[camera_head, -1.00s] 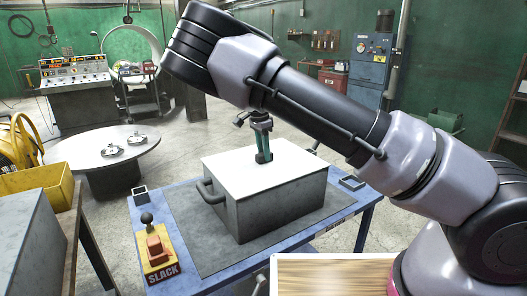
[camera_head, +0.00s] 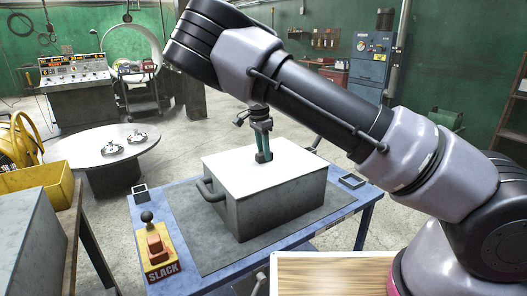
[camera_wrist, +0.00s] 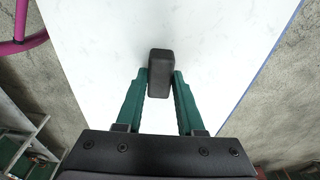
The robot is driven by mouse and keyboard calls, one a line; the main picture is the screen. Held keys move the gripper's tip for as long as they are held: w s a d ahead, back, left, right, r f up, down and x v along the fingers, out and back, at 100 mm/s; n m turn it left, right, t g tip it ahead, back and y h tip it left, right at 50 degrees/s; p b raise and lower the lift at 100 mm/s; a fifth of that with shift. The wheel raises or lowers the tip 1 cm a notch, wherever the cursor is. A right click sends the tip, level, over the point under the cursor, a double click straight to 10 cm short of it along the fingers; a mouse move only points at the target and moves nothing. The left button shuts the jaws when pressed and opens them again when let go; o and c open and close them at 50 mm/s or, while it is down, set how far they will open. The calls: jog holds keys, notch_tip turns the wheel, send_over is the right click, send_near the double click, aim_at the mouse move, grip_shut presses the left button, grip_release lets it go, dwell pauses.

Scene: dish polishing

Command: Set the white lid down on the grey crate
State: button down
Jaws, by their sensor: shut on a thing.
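The white lid (camera_head: 232,165) lies flat over the top of the grey crate (camera_head: 285,203), its edges about in line with the crate's walls. Whether a thin gap is left between them I cannot tell. My gripper (camera_head: 263,157) points down at the lid's middle. In the wrist view my gripper (camera_wrist: 160,80) has its green fingers closed on the lid's dark block-shaped handle, and the white lid (camera_wrist: 100,50) fills most of the picture. The crate has a grey handle on its left side.
The crate stands on a dark mat (camera_head: 205,255) on a blue table (camera_head: 183,190). A yellow box marked SLACK with a lever (camera_head: 155,255) is at the front left. Small square frames (camera_head: 352,181) sit near the table's corners. A round table (camera_head: 75,148) stands behind left.

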jog(key=shift+c, duration=2.2)
grip_release()
notch_tip(320, 180, up, 11)
jog(key=a, duration=0.1)
jog(key=shift+s+f, duration=0.15)
jog(key=shift+s, duration=0.2)
